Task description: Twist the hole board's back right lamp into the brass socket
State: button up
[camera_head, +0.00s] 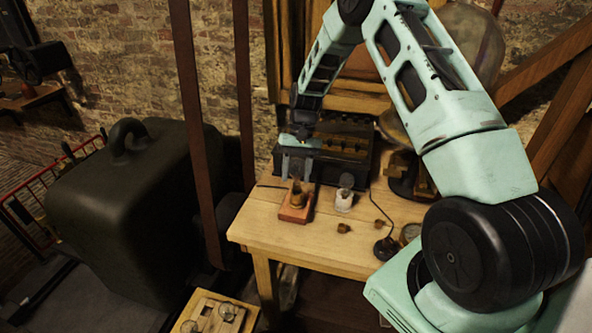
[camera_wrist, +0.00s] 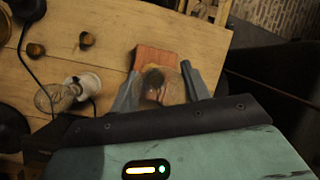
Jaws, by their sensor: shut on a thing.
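My gripper (camera_head: 298,166) points down over the wooden table and is shut on a clear glass lamp (camera_wrist: 165,88), which shows between the fingers (camera_wrist: 160,72) in the wrist view. Directly under it stands the brass socket (camera_head: 297,197) on a reddish block (camera_head: 293,214); the block also shows in the wrist view (camera_wrist: 155,58). The lamp's base is hidden, so I cannot tell how deep it sits in the socket. The hole board (camera_head: 247,316) is at the bottom edge of the head view, partly cut off, with clear lamps (camera_head: 228,312) in it.
A white socket with a bulb (camera_head: 345,196) stands close to the right of the block. Two small brass pieces (camera_head: 343,228) lie nearby, with a cable and dark round base (camera_head: 386,249) further right. A dark battery box (camera_head: 345,150) stands behind. The table's front left is clear.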

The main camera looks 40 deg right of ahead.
aim_at(295, 182)
jog(key=shift+f+b, duration=0.5)
jog(key=shift+f, duration=0.9)
dwell(1.3)
jog(key=m, duration=0.2)
jog(key=m+t, duration=0.1)
jog(key=m, duration=0.1)
jog(key=shift+t+y+p, duration=0.3)
jog(key=shift+y+p, duration=0.05)
jog(key=shift+y, duration=0.05)
jog(key=shift+w+a+m+t, duration=0.15)
jog(key=shift+m+t, duration=0.35)
jog(key=shift+m, duration=0.7)
jog(key=m+t, duration=0.1)
jog(key=m, duration=0.2)
jog(key=shift+f+m, duration=0.1)
jog(key=shift+m, duration=0.2)
jog(key=shift+w+m+t+b, duration=0.2)
jog(key=shift+m+t+b, duration=0.45)
jog(key=shift+m, duration=0.75)
jog(key=m+t+h+b, duration=0.1)
jog(key=m, duration=0.1)
jog(key=shift+f+m+b, duration=0.1)
jog(key=shift+m+b, duration=0.2)
jog(key=shift+m, duration=0.1)
jog(key=shift+d+m+t+h+b, duration=0.2)
jog(key=shift+m+t+h+b, duration=0.3)
jog(key=shift+m+b, duration=0.65)
